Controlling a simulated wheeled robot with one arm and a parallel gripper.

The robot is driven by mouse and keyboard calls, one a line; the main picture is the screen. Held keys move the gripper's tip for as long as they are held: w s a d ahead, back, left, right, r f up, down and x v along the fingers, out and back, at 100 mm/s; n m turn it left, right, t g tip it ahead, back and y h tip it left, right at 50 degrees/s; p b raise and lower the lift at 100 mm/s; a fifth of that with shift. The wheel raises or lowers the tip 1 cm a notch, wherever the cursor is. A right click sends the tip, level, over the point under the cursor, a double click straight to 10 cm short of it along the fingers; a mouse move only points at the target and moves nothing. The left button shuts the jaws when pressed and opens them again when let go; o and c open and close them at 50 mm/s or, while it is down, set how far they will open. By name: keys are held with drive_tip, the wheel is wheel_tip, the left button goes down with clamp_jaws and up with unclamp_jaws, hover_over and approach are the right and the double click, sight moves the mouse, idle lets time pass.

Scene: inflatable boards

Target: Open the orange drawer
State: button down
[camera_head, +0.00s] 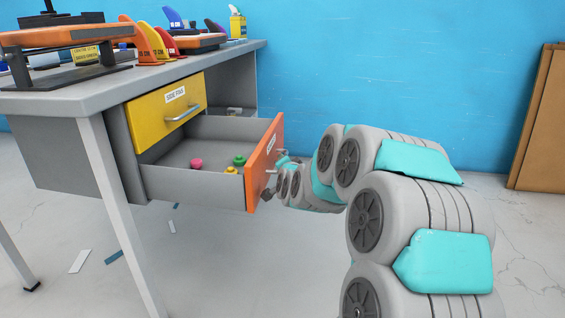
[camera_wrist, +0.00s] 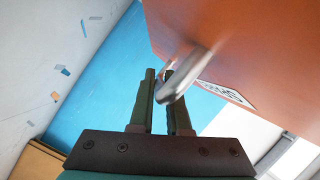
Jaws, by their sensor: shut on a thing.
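The orange drawer (camera_head: 262,165) is pulled out of the grey desk, and its open inside shows in the head view. Its orange front fills the upper right of the wrist view (camera_wrist: 240,45). My gripper (camera_wrist: 165,88) is shut on the metal handle (camera_wrist: 188,72) of the drawer, with a finger on each side of the bar. In the head view my arm reaches the drawer front from the right, and the gripper (camera_head: 283,163) is small and partly hidden there. Pink, green and yellow small pieces (camera_head: 197,163) lie inside the drawer.
A yellow drawer (camera_head: 168,112) above is closed. Scraps lie on the floor at left. Brown panels (camera_head: 543,120) lean on the blue wall at right.

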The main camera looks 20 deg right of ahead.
drive_tip(key=c, duration=0.9)
unclamp_jaws()
drive_tip(key=shift+p+v, duration=0.35)
drive_tip(key=shift+v, duration=3.55)
